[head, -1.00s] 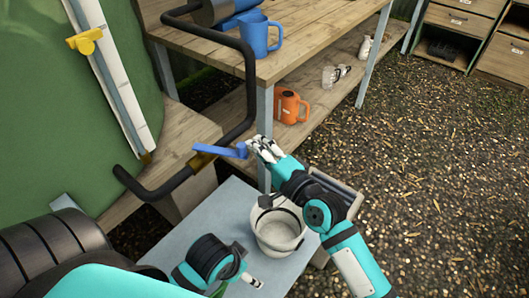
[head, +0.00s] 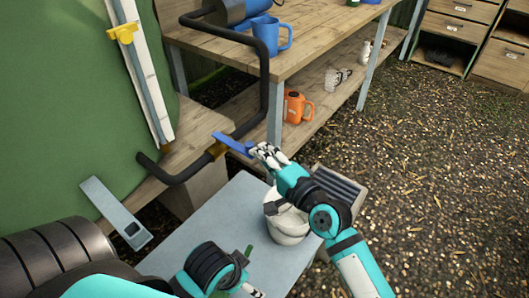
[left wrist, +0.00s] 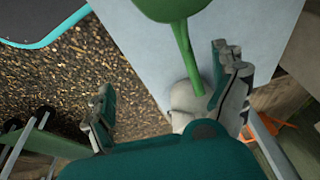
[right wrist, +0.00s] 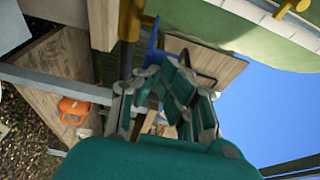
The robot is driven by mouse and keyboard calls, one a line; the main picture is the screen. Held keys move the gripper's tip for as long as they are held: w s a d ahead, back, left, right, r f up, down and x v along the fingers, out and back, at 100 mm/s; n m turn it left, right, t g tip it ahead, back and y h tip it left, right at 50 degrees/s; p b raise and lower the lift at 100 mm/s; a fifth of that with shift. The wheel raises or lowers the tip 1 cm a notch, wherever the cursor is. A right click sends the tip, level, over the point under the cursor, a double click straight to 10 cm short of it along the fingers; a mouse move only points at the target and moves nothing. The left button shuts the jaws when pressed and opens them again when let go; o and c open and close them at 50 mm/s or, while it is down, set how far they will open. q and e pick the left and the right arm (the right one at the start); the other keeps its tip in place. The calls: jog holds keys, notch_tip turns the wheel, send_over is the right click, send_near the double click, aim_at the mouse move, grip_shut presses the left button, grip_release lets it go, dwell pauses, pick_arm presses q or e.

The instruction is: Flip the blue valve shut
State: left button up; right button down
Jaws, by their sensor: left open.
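The valve's blue lever (head: 232,144) sits on a brass-yellow body (head: 217,150) on the black pipe (head: 180,178) beside the green tank. It slants down to the right. My right gripper (head: 264,153) is at the lever's right end; whether it touches cannot be told. In the right wrist view the blue lever (right wrist: 153,58) shows just beyond the fingertips, partly hidden by them. The right fingers (right wrist: 168,78) look drawn together, with nothing clearly held. My left gripper (left wrist: 165,95) is open and low over the grey surface, away from the valve.
A white bucket (head: 289,228) stands on the grey table (head: 200,225) below my right arm. A wooden bench (head: 310,50) carries a blue mug (head: 268,38); an orange mug (head: 294,106) is on its lower shelf. A green object (left wrist: 180,40) is near my left gripper. Another yellow valve (head: 123,33) is on the tank.

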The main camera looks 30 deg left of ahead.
jog(key=shift+s+a+r, duration=0.15)
jog(key=shift+s+a, duration=0.05)
jog(key=shift+s, duration=0.05)
jog(key=v, duration=1.2)
jog(key=shift+w+d, duration=0.2)
